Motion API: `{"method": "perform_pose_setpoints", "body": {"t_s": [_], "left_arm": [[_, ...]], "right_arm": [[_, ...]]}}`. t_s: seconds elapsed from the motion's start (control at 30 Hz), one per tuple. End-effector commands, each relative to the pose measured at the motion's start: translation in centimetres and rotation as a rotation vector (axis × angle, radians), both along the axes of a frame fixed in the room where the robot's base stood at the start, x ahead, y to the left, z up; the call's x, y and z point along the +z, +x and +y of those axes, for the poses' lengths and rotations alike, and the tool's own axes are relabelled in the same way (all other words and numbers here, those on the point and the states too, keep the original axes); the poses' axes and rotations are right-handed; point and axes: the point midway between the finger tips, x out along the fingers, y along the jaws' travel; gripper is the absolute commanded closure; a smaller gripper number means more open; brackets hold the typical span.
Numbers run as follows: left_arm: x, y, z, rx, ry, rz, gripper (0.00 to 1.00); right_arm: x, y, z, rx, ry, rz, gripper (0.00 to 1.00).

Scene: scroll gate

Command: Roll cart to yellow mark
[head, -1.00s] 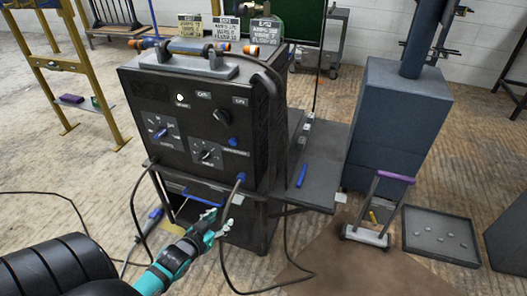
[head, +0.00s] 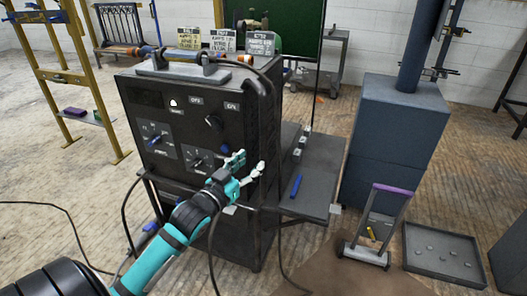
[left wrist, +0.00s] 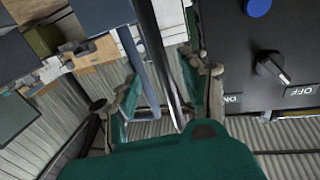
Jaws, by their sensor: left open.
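A black machine (head: 190,120) with knobs and small labels stands upright on a dark wheeled-looking cart frame (head: 215,235); I cannot see its wheels clearly. My left gripper (head: 248,165) is open in front of the machine's lower right front. In the left wrist view its fingers (left wrist: 165,100) stand apart, with a dark upright bar (left wrist: 165,60) behind or between them; I cannot tell if they touch it. A small cart with a purple handle (head: 390,190) stands at the right. No yellow floor mark is clearly seen. My right gripper is not in view.
A dark side shelf (head: 315,190) holds a blue stick. A blue-grey pillar block (head: 395,135) and a flat tray (head: 442,272) are at the right. A yellow frame (head: 95,90) stands at the left. Loose cables (head: 60,212) lie on the floor, partly clear at left.

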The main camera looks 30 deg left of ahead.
Motion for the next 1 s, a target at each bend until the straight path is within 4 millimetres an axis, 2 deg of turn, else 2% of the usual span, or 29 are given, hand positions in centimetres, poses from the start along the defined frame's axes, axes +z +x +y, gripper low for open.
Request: {"method": "perform_pose_setpoints", "body": {"t_s": [0.1, 0.33, 0.5, 0.8, 1.0], "left_arm": [[0.1, 2.7, 0.2, 0.001, 0.001, -0.003, 0.54], [0.0, 6.3, 0.3, 0.001, 0.001, -0.001, 0.54], [-0.1, 7.4, 0.3, 0.0, 0.001, 0.001, 0.54], [0.0, 7.6, 0.3, 0.0, 0.001, 0.001, 0.54], [0.0, 7.6, 0.3, 0.0, 0.001, 0.001, 0.8]], "right_arm": [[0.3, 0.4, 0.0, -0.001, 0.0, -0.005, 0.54], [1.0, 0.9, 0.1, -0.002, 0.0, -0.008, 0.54], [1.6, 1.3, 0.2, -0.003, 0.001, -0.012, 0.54], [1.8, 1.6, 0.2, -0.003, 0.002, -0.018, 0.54], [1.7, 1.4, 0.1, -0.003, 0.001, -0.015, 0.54]]}}
